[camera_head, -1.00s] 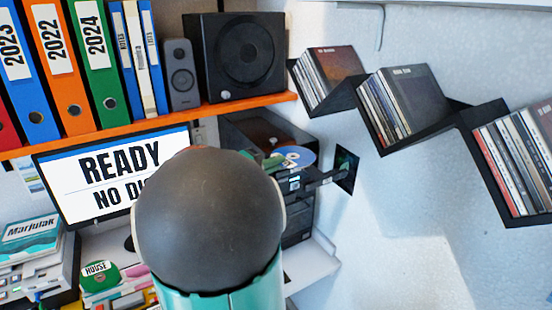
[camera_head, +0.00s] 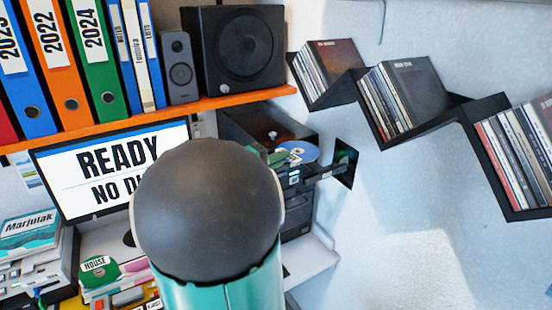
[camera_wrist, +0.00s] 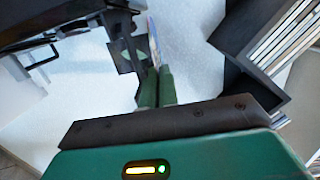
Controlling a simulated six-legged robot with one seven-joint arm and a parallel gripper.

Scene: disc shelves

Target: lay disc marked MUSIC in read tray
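A disc (camera_head: 302,150) with a blue and white face shows beside the black computer tower in the head view, over or at the dark tray (camera_head: 325,171) that sticks out of it. Its marking is too small to read. In the wrist view the disc (camera_wrist: 153,40) is nearly edge-on between the green fingertips of my gripper (camera_wrist: 157,72), which are close together on it. In the head view my arm hides most of the gripper; a bit of green finger shows left of the disc. I cannot tell whether the disc touches the tray.
The computer tower (camera_head: 262,130) stands under an orange shelf (camera_head: 150,122) with binders and speakers. The monitor (camera_head: 95,170) reads READY, NO DI, the rest covered. A green disc marked HOUSE (camera_head: 97,268) lies on a pile at left. Zigzag black wall shelves (camera_head: 445,118) hold cases at right.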

